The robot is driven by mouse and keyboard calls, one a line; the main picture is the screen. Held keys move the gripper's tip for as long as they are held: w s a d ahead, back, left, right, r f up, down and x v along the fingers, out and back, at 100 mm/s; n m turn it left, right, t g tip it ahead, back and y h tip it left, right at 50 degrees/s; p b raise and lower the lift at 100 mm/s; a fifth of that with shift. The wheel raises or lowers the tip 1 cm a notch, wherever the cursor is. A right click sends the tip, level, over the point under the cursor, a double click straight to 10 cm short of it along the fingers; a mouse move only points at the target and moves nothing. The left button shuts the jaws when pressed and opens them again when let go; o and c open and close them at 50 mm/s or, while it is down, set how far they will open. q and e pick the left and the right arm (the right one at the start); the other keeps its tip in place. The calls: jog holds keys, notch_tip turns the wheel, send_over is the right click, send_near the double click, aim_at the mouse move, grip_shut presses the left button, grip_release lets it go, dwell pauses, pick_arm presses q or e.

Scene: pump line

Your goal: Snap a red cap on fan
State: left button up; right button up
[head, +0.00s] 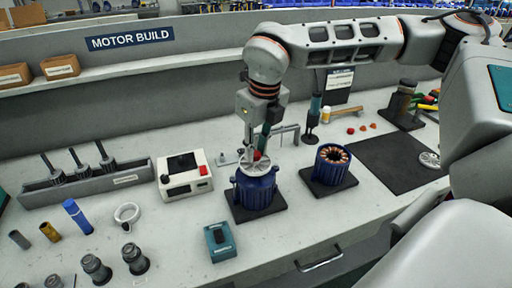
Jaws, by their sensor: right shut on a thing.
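My right gripper (259,150) reaches down over the blue motor (257,190) on the left dark pad. It is shut on a small red cap (258,155), partly hidden by the fingers, at the top centre of that motor. A grey rim, perhaps a fan, shows on top of the motor; I cannot tell whether the cap touches it. A loose silver fan-like disc (430,160) lies on the black mat at the right. Several small red and orange caps (350,130) lie on the bench behind. My left gripper is not in view.
A second blue motor (331,165) with copper windings stands open on its pad to the right. A white box with a red button (185,175), a teal device (220,241) and a rack of shafts (85,180) are on the left. The black mat (390,165) is mostly bare.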

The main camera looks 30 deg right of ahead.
aim_at(256, 153)
jog(key=shift+f, duration=0.2)
jog(key=o, duration=0.7)
jog(key=shift+o, duration=0.5)
jog(key=shift+o, duration=0.7)
jog(key=shift+r, duration=0.15)
jog(key=shift+r+p, duration=1.85)
jog(key=shift+r, duration=0.6)
